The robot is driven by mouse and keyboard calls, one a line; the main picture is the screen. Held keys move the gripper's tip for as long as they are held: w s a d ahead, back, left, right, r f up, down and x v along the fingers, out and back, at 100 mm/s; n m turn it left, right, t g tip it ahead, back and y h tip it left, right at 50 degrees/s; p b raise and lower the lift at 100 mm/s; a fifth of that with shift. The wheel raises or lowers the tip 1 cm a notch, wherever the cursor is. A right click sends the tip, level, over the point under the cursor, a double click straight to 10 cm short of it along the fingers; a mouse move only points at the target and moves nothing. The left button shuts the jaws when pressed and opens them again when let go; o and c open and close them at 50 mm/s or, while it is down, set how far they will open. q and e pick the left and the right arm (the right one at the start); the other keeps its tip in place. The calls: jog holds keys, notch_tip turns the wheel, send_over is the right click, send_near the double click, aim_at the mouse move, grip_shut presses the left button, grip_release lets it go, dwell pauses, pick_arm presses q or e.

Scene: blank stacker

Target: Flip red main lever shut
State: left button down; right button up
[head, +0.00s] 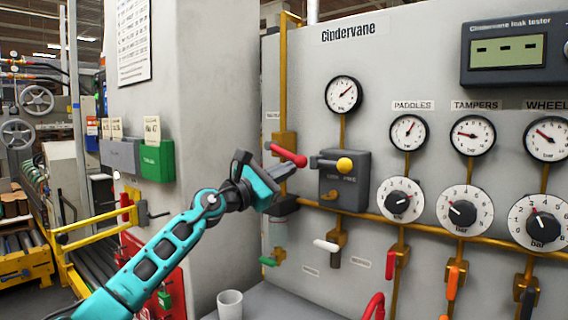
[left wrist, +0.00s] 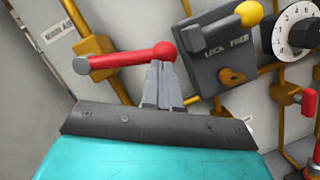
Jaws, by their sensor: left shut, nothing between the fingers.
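The red main lever (head: 289,155) is on the valve of the yellow pipe at the left of the Cindervane panel. In the left wrist view the red lever (left wrist: 132,58) runs across from a pale pivot on the left to a round knob on the right. My left gripper (head: 290,168) is shut and empty, with its fingertips close below the knob end. In the left wrist view the fingers (left wrist: 160,75) point up at the knob; whether they touch it I cannot tell. My right gripper is not in view.
A grey lock box (head: 344,180) with a yellow-knobbed handle (head: 344,164) sits just right of the lever. A white-handled valve (head: 326,245) is below it. Gauges and dials fill the right side. A white cup (head: 230,304) stands on the ledge below.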

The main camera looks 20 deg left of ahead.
pick_arm(q)
jog(key=shift+s+d+r+n+t+y+p, duration=0.1)
jog(key=shift+d+r+n+t+y+p, duration=0.05)
jog(key=shift+r+n+p, duration=0.35)
jog(key=shift+d+r+n+t+y+p, duration=0.15)
jog(key=shift+r+n+p, duration=0.25)
jog(key=shift+p, duration=0.1)
jog(key=shift+d+r+p, duration=0.1)
jog(key=shift+p, duration=0.35)
jog(key=shift+s+d+r+p, duration=0.1)
jog(key=shift+r+p, duration=0.2)
jog(key=shift+p, duration=0.45)
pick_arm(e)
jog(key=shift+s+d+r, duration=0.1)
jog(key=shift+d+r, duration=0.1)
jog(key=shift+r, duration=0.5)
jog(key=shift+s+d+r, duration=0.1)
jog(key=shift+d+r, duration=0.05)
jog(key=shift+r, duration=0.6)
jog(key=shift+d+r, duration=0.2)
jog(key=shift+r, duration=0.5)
pick_arm(q)
jog(key=shift+f, duration=0.15)
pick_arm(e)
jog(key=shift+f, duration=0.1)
